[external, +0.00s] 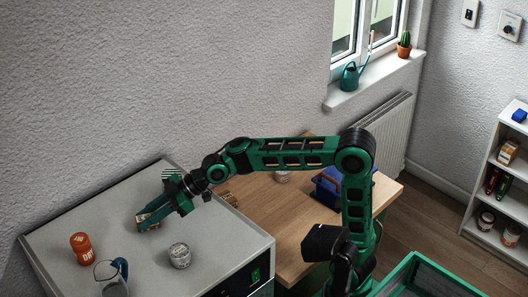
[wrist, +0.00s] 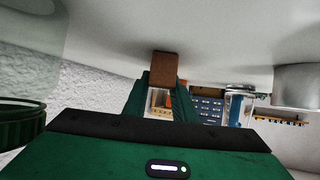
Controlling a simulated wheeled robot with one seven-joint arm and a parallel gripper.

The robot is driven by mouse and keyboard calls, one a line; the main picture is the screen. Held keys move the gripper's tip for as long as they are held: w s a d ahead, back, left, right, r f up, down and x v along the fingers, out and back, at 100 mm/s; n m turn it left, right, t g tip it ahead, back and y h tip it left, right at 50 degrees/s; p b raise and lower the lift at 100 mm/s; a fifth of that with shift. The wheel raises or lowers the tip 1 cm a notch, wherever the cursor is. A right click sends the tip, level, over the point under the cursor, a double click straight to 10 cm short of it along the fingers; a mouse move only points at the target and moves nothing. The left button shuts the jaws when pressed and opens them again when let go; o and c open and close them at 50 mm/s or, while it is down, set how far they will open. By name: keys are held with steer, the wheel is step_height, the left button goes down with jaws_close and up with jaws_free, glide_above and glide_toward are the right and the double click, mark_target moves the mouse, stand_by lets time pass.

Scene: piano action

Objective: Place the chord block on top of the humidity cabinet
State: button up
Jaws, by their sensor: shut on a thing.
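The humidity cabinet, as I take it, is the large grey-topped unit (external: 215,236) at the left of the external view, with a green-lit switch on its front. My gripper (external: 148,221) is low over the left-middle part of its top. It is shut on a small brown block, which I take as the chord block (wrist: 165,68); in the wrist view it sits between the green fingertips (wrist: 160,88). In the external view the fingers mostly hide the block. I cannot tell whether the block touches the cabinet top.
An orange jar (external: 81,248), a glass jug (external: 112,275) and a glass jar (external: 180,256) stand on the cabinet top near my gripper. A wooden table (external: 285,225) adjoins on the right, with a blue tote (external: 340,188). The wall runs behind the cabinet.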

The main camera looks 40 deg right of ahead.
steer(key=o, duration=1)
steer(key=shift+o, duration=0.2)
steer(key=shift+r, duration=0.1)
steer(key=v, duration=1.2)
